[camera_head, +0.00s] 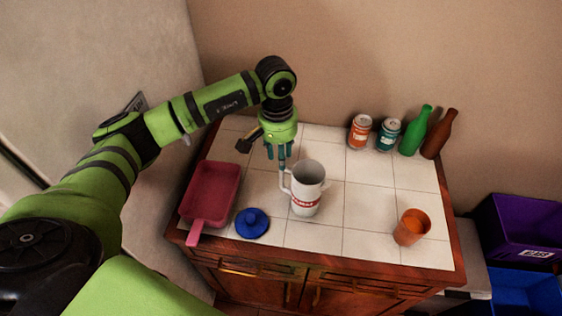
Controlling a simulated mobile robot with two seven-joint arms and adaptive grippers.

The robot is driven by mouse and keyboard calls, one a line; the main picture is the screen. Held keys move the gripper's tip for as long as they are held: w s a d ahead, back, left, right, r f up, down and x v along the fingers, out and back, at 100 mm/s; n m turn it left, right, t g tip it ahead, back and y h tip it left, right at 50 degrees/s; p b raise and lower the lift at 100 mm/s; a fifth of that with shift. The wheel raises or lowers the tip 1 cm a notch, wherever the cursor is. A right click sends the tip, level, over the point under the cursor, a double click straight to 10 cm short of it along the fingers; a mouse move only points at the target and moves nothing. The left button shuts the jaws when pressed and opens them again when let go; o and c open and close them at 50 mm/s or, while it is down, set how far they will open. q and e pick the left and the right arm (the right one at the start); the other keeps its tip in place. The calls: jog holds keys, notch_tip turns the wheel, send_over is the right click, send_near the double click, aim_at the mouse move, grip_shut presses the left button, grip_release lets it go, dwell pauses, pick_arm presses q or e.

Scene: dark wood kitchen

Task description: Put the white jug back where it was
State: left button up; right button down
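The white jug (307,188) is upright on the tiled cabinet top, near the middle, with a red band low on its side. Its handle (286,184) points left. My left gripper (280,160) points down just above and behind the handle, with its fingertips at or very near the handle's top. Whether the fingers are closed around the handle is not clear from this angle. My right gripper is out of view.
A red pan (210,192) and a blue lid (252,223) lie left of the jug. An orange cup (411,227) stands at the front right. Two cans (360,132) and green (416,132) and brown (439,134) bottles stand at the back right. Tiles between jug and cup are clear.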

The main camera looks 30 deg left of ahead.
pick_arm(q)
jog(key=shift+a+r+p, duration=0.1)
jog(key=shift+r+p, duration=0.35)
jog(key=shift+r, duration=1.65)
